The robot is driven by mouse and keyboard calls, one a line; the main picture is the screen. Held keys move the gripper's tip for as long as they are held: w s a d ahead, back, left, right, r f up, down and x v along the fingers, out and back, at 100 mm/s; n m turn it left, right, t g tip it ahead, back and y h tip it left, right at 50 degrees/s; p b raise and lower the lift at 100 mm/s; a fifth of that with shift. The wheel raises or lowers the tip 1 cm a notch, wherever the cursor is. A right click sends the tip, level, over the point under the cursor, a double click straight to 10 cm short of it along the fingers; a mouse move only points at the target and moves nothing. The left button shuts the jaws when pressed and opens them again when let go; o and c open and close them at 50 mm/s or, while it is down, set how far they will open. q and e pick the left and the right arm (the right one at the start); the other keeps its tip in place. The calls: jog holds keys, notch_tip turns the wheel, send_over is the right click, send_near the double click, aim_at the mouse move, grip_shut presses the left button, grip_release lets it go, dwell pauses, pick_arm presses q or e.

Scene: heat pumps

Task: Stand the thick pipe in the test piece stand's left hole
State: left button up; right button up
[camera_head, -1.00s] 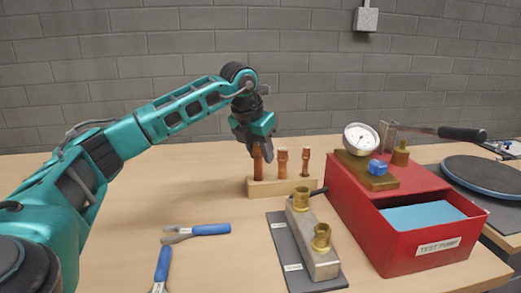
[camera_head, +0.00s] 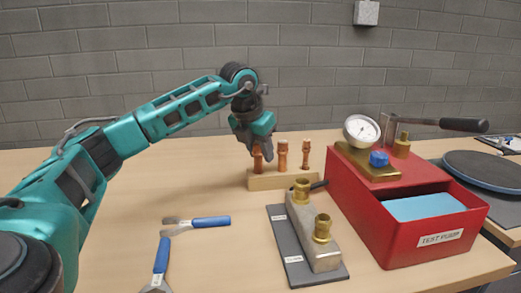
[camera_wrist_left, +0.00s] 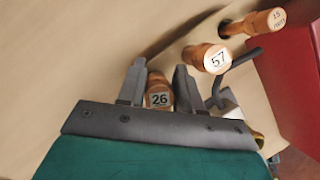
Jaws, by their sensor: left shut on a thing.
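The test piece stand (camera_head: 283,181) is a light wooden block on the table with a row of copper pipes. My left gripper (camera_head: 256,151) points down over its left end, shut on the leftmost copper pipe (camera_head: 258,164). This pipe is upright at the left hole, its lower end meeting the stand's top; how deep it sits cannot be told. In the left wrist view the held pipe's end is marked 26 (camera_wrist_left: 159,99), between my fingers. A pipe marked 57 (camera_wrist_left: 213,59) stands in the middle and a thinner one (camera_wrist_left: 262,22) at the right. My right gripper is not in view.
A metal block with two brass fittings (camera_head: 315,240) lies on a grey mat (camera_head: 280,240) in front of the stand. A red test pump (camera_head: 400,240) stands to the right. Blue-handled tools (camera_head: 210,221) lie at the front left. The table left of the stand is clear.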

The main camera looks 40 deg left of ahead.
pick_arm(q)
jog(key=shift+f, duration=0.2)
jog(key=o, duration=1.1)
jog(key=shift+o, duration=0.2)
jog(key=p+v, duration=0.2)
jog(key=v, duration=1.1)
jog(key=shift+w+a, duration=0.1)
